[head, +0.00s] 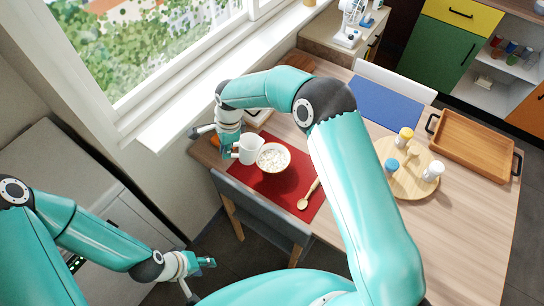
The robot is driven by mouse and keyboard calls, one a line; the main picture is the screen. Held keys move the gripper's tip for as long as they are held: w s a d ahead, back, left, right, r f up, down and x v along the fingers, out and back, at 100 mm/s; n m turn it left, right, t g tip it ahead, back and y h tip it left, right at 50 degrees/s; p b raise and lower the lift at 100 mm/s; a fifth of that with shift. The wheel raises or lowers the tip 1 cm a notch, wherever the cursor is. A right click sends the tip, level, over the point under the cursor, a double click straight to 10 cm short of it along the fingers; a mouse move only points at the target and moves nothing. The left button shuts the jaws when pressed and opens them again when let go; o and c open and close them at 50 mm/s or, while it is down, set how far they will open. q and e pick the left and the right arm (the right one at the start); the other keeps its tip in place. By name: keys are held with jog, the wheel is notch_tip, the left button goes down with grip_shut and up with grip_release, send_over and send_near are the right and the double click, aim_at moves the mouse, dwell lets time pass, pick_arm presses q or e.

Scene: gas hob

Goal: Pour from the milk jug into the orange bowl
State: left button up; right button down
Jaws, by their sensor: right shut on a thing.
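The white milk jug (251,147) is held by my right gripper (236,152) at its left side, over the red placemat. The jug looks about upright; I cannot tell any slight tilt. No stream of milk is visible. My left gripper (206,263) is low at the left, away from the table and empty; its finger opening is unclear.
The red placemat (293,200) holds a wooden spoon (308,195) right of the bowl. A round wooden board (405,183) carries several small containers. A wooden tray (470,145) and a blue placemat (387,101) lie farther back. A grey chair (262,212) stands at the near edge.

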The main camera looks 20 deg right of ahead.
notch_tip(320, 180, down, 3)
jog(key=shift+s+r+h+b, duration=0.1)
jog(key=shift+h+b, duration=0.7)
jog(key=shift+b, duration=0.1)
jog(key=shift+h, duration=0.3)
jog(key=shift+d+r, duration=0.1)
jog(key=shift+r, duration=0.05)
jog(key=shift+d+r, duration=0.1)
jog(key=shift+r+p, duration=0.65)
jog(key=shift+r, duration=1.3)
